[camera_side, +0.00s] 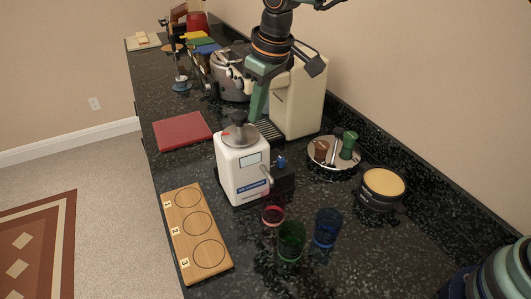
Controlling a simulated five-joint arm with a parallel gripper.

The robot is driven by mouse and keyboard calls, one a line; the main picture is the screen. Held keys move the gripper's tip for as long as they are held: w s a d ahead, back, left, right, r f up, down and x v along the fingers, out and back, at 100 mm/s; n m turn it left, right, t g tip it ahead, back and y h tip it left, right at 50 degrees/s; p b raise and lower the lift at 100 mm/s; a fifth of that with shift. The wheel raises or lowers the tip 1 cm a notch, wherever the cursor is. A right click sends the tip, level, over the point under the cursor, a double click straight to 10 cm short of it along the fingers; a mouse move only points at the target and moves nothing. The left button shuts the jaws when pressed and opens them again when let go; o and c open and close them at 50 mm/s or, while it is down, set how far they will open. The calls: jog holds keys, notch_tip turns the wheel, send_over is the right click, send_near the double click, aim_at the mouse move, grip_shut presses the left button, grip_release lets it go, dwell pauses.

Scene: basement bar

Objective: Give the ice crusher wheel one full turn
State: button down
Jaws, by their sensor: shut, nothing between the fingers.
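The white ice crusher (241,172) stands upright on the dark counter, with a metal lid on top and a blue label on its front. A metal crank part (266,174) shows on its right side, with a small blue knob (281,162) beside it; I cannot make out the wheel's full shape or its angle. My gripper (257,114) is shut and empty. Its green fingers point down above and behind the crusher, in front of the cream machine. They look apart from the knob, though the depth is hard to judge.
The cream machine (302,98) stands behind the crusher. Red (273,217), green (291,240) and blue (326,228) glasses stand in front, near a numbered wooden board (205,246). A round tray (333,163) and a tan-topped container (382,184) are at right. A red mat (182,131) lies left.

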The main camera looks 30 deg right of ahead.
jog(key=shift+w+a, duration=0.15)
jog(key=shift+a, duration=0.1)
dwell(0.4)
jog(key=shift+s+a, duration=0.25)
jog(key=shift+a, duration=0.1)
jog(key=shift+s+a, duration=0.15)
jog(key=shift+a, duration=0.15)
jog(key=shift+s+d, duration=0.1)
jog(key=shift+s, duration=0.1)
jog(key=shift+s+d+r, duration=0.1)
jog(key=shift+s, duration=0.05)
jog(key=shift+r, duration=2.95)
jog(key=shift+w+d+f, duration=0.2)
jog(key=shift+d+f, duration=0.05)
jog(key=shift+f, duration=0.75)
jog(key=shift+w+d+f, duration=0.2)
jog(key=shift+f, duration=0.85)
jog(key=shift+w+d+f, duration=0.2)
jog(key=shift+d+f, duration=0.05)
jog(key=shift+f, duration=0.75)
